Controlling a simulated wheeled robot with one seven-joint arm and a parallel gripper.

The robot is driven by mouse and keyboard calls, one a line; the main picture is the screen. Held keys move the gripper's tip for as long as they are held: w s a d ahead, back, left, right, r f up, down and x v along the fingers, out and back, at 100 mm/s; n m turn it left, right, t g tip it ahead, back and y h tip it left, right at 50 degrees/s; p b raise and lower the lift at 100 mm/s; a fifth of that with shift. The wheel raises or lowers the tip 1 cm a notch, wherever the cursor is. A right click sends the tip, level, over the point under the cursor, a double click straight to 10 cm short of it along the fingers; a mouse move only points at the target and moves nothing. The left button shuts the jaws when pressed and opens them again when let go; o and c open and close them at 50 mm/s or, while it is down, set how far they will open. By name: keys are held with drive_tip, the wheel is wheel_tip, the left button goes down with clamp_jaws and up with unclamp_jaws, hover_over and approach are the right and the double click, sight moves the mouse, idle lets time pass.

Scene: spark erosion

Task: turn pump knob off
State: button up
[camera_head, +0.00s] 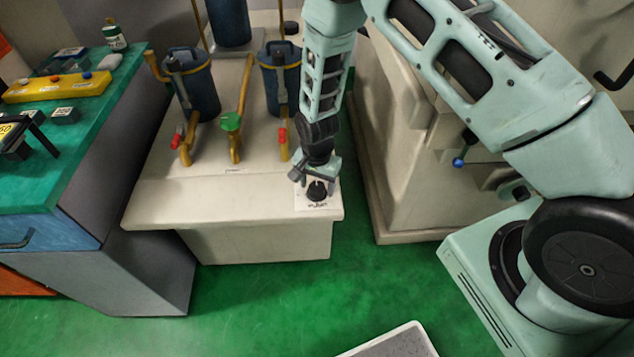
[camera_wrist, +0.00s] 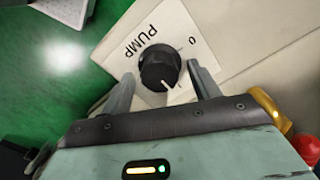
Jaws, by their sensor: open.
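The pump knob (camera_head: 317,190) is a black round knob on a white label plate at the front right corner of the cream tank unit. In the wrist view the knob (camera_wrist: 160,68) shows close up beside the printed word PUMP and a 0 mark. My gripper (camera_head: 313,176) is just above the knob. In the wrist view my gripper's two fingers (camera_wrist: 163,84) are open, one on each side of the knob. I cannot tell whether either finger touches it.
The cream unit (camera_head: 230,205) carries blue filter canisters (camera_head: 192,85), brass pipes and red valve handles (camera_head: 282,134) behind my gripper. A green bench (camera_head: 95,120) stands at left. A larger cream machine (camera_head: 410,180) stands at right.

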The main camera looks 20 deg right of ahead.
drive_tip(key=c, duration=1)
drive_tip(key=shift+o, duration=0.2)
drive_tip(key=shift+n, duration=0.3)
drive_tip(key=n+b, duration=0.1)
drive_tip(key=n, duration=0.3)
drive_tip(key=shift+b, duration=0.3)
drive_tip(key=n+b, duration=0.1)
drive_tip(key=n, duration=0.3)
drive_tip(key=shift+a+n, duration=0.1)
drive_tip(key=shift+n, duration=0.3)
drive_tip(key=n, duration=0.4)
drive_tip(key=shift+n+b, duration=0.4)
drive_tip(key=shift+n, duration=1.8)
